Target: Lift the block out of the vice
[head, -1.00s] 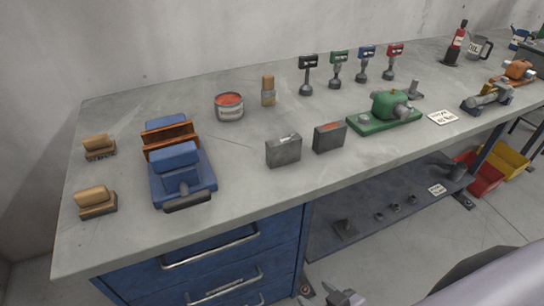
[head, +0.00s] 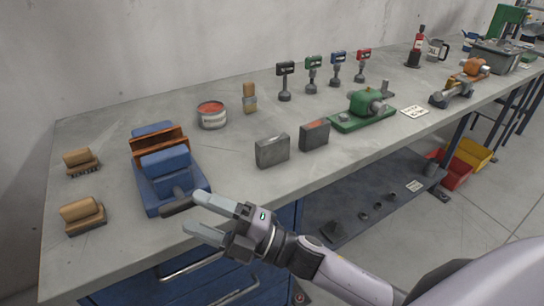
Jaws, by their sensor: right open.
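The blue vice (head: 168,180) stands on the left part of the grey workbench, with its dark handle (head: 177,207) at the near end. A rust-brown block (head: 159,146) sits between the vice's blue jaws; I cannot tell exactly where it meets them. My right gripper (head: 194,212) is open and empty, its two grey fingers pointing left. It is at the near right of the vice, close to the handle in the picture; I cannot tell whether it touches. My left gripper is not in view.
Two wooden brushes (head: 83,214) lie left of the vice. Bare bench (head: 225,160) lies between vice and grey blocks.

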